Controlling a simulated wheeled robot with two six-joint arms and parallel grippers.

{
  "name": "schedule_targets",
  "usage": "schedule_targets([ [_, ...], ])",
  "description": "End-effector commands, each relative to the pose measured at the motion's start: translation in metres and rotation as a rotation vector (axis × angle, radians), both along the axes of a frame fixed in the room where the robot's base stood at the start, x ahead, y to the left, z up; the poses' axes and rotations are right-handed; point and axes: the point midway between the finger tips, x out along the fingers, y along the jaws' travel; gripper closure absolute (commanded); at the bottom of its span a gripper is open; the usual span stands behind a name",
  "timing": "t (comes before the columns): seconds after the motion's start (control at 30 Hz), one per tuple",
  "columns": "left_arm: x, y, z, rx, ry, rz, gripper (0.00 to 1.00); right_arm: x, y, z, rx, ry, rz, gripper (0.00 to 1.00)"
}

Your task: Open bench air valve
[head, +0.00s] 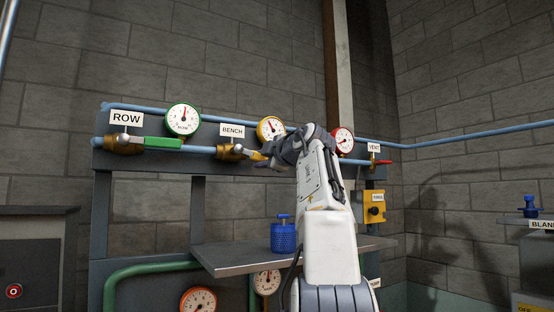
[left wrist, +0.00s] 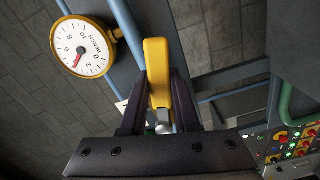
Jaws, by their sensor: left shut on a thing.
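The bench air valve is a brass body (head: 229,152) on the blue pipe, under a white BENCH label (head: 232,131). Its yellow lever (head: 257,156) runs right from the body, and its far part is hidden behind my left gripper (head: 283,152). In the left wrist view the yellow lever (left wrist: 157,55) stands between the two dark fingers of my left gripper (left wrist: 160,82), which is shut on it. A yellow-rimmed gauge (head: 271,129) sits just above the lever; it also shows in the left wrist view (left wrist: 82,47). My right gripper is out of view.
Left is the ROW valve with a green lever (head: 162,143) and green gauge (head: 183,118). Right are a red gauge (head: 343,140) and the VENT valve's red lever (head: 380,162). A blue weight-like object (head: 284,237) stands on a metal shelf (head: 225,258) below.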

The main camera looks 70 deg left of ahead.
Motion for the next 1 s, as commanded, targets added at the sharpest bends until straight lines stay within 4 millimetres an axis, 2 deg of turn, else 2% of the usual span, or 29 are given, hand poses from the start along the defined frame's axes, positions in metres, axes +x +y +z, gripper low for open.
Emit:
schedule_targets([
  [0.03, -0.001, 0.001, 0.006, 0.01, -0.037, 0.002, 1.0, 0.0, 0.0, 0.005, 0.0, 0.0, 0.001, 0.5],
  [0.4, -0.001, 0.002, 0.018, 0.043, -0.229, 0.004, 1.0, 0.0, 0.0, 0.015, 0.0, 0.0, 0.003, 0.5],
  [1.0, 0.002, 0.0, 0.021, 0.052, -0.28, 0.0, 1.0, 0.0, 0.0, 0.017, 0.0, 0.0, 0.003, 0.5],
])
